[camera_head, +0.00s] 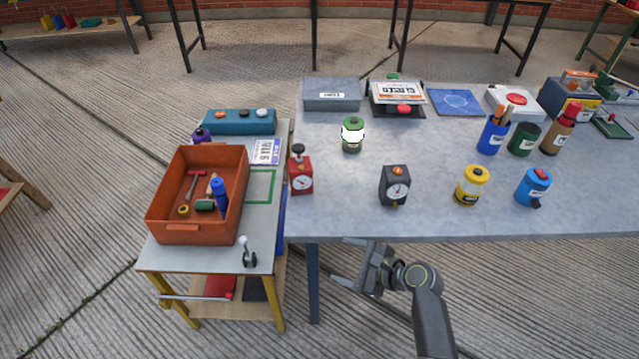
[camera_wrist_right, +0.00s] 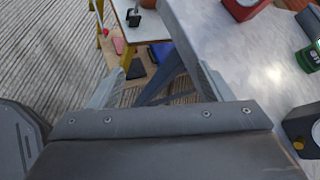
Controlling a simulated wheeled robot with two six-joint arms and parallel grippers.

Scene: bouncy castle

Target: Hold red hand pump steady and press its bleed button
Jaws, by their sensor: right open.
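The red hand pump (camera_head: 301,176) stands upright near the left end of the grey table. It has a white gauge on its front and a black knob on top. Its lower part also shows at the top of the right wrist view (camera_wrist_right: 242,8), cut off by the frame. No button can be made out on it. My right gripper (camera_head: 345,262) is open and empty in front of the table's front edge, below and right of the pump in the head view, apart from it. My left gripper is not in view.
A dark gauge box (camera_head: 395,187) with an orange top, a green can (camera_head: 352,136), a yellow can (camera_head: 472,187) and a blue can (camera_head: 534,188) stand nearby. A lower side table with an orange tray (camera_head: 160,205) is at left. The grey table's (camera_head: 340,220) front strip is clear.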

